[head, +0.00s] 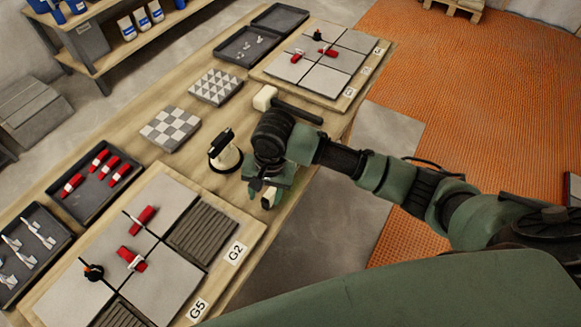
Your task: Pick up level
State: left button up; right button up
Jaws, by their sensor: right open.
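My right gripper (264,188) points down over the wooden table (190,97), near its right edge, between the two tile boards. It is open. A small pale object with dark parts (268,200) shows just below and beside its fingers. This may be the level, but the gripper hides most of it, and I cannot tell whether the fingers touch it. My left gripper is not in view.
A black and cream suction-cup-like tool (224,152) stands just left of the gripper. A white-headed mallet (265,97) lies behind it. The near tile board (250,228) and a tray of red wedges (70,206) are at lower left.

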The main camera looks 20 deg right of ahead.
jog(key=w+d+m, duration=0.1)
jog(key=w+d+r+m+h, duration=0.1)
jog(key=w+d, duration=0.1)
jog(key=w+d+r+m, duration=0.1)
jog(key=w+d+m, duration=0.1)
jog(key=shift+d+r+h, duration=0.2)
jog(key=shift+r+h, duration=0.05)
jog(key=shift+h, duration=0.05)
jog(key=shift+w+d, duration=0.1)
jog(key=shift+d, duration=0.15)
notch_tip(320, 180, down, 6)
jog(key=shift+w+f+p, duration=0.1)
jog(key=shift+w+p, duration=0.05)
jog(key=shift+p, duration=0.55)
jog(key=shift+f, duration=0.65)
grip_shut()
